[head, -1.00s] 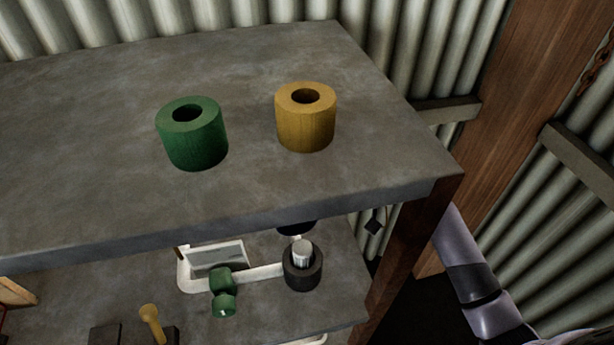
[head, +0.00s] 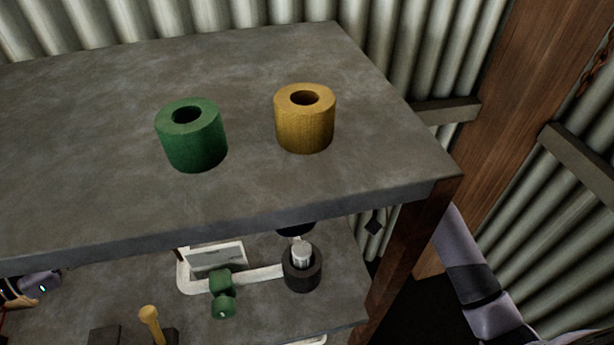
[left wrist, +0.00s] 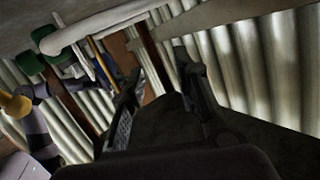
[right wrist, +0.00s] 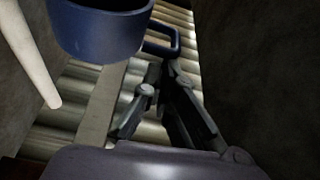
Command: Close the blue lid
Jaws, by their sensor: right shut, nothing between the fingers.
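A dark blue round vessel with a blue loop handle (right wrist: 100,32) shows at the top of the right wrist view; I cannot make out a separate blue lid. My right gripper (right wrist: 166,70) is shut and empty, with its fingertips just below the handle; whether they touch it I cannot tell. My left gripper (left wrist: 160,65) is open and empty in the left wrist view. The head view shows no blue thing and neither set of fingers clearly.
A green hollow cylinder (head: 193,140) and a yellow one (head: 305,122) stand on the grey upper shelf (head: 250,205). Below, the lower shelf carries a green knob (head: 222,293), a dark ring-shaped holder (head: 302,273) and a yellow peg (head: 151,322). Corrugated walls stand close behind.

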